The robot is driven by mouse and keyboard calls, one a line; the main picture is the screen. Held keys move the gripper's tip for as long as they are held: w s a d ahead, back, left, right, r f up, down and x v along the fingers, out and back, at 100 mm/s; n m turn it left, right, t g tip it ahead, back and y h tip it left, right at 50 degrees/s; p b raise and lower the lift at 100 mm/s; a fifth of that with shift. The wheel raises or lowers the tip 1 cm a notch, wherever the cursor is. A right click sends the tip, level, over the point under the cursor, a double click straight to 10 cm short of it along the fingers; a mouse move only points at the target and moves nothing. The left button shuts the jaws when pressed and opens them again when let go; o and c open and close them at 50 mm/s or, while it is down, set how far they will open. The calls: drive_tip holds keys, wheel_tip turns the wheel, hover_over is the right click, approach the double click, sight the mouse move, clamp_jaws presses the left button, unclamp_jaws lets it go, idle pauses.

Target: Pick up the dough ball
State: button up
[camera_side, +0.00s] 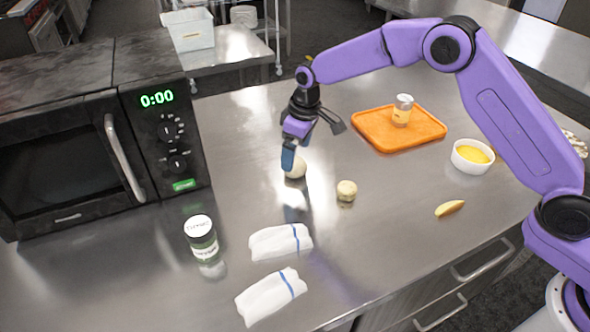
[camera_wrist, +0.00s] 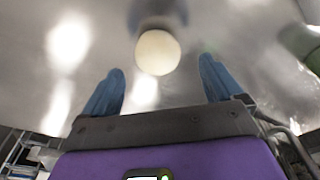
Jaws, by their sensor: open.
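The dough ball (camera_side: 297,169) is pale and round and rests on the steel counter in the middle of the side view. My gripper (camera_side: 288,161) is pointed down at it, with a blue finger covering part of its left side. In the wrist view the ball (camera_wrist: 158,53) shows between and slightly beyond the two spread blue fingertips of my gripper (camera_wrist: 161,67). There is a gap on each side, so the gripper is open and holds nothing. Whether a finger touches the ball cannot be told.
A small cream mushroom-like item (camera_side: 346,190) lies right of the ball. White folded cloths (camera_side: 280,242) and a dark jar (camera_side: 201,239) are nearer the front. The microwave (camera_side: 80,140) stands left.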

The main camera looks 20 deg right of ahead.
sight(296, 160)
drive_tip(key=shift+w+a+f, duration=0.1)
drive_tip(key=shift+w+f, duration=0.05)
drive_tip(key=shift+f, duration=1.15)
drive_tip(key=shift+w+f, duration=0.15)
drive_tip(key=shift+f, duration=1.1)
drive_tip(key=c, duration=1.1)
